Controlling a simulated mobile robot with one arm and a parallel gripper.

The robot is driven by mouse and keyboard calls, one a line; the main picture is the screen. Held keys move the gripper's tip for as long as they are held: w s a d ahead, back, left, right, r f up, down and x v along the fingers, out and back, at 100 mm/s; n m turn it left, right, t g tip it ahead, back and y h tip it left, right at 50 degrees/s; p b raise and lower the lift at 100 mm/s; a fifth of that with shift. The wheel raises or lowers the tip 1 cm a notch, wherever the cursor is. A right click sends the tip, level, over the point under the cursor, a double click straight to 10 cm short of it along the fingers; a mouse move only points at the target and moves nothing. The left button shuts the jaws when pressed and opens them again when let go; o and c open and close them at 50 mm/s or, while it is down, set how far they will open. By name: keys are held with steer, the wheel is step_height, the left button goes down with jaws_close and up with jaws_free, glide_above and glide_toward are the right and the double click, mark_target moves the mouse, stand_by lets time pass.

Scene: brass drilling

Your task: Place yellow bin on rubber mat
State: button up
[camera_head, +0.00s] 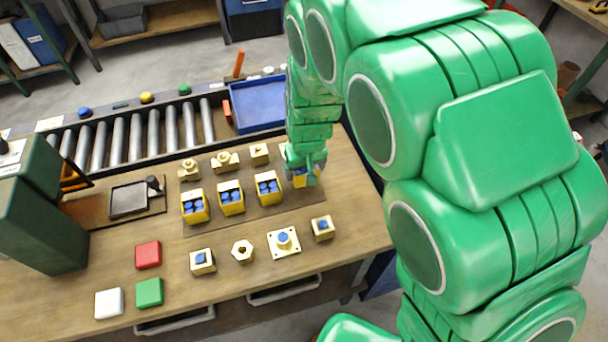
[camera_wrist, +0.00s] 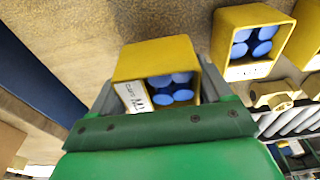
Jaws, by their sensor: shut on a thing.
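My gripper (camera_head: 308,177) is shut on a yellow bin (camera_head: 299,181) at the right end of a row of similar bins. In the wrist view the held bin (camera_wrist: 156,60) sits between the two fingers (camera_wrist: 157,90), with blue round pieces inside and a white label. The dark brown rubber mat (camera_head: 237,222) lies on the wooden table. Three other yellow bins (camera_head: 195,207), (camera_head: 231,199), (camera_head: 268,189) stand on it in a row. The held bin is at the mat's right end; I cannot tell whether its base touches the mat.
Brass parts (camera_head: 225,160) stand behind the bins, and several more (camera_head: 283,241) stand in front. A roller conveyor (camera_head: 133,135) with a blue tray (camera_head: 258,103) runs along the back. Red, green and white blocks (camera_head: 148,255) lie front left. A green machine (camera_head: 45,225) stands left.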

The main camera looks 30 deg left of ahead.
mark_target(304, 176)
steer(key=shift+w+a+f, duration=0.15)
steer(key=shift+f, duration=1.6)
steer(key=shift+f, duration=0.15)
steer(key=o, duration=1.1)
step_height(304, 176, up, 12)
steer(key=s+d, duration=0.1)
steer(key=shift+d, duration=0.15)
steer(key=shift+s, duration=0.1)
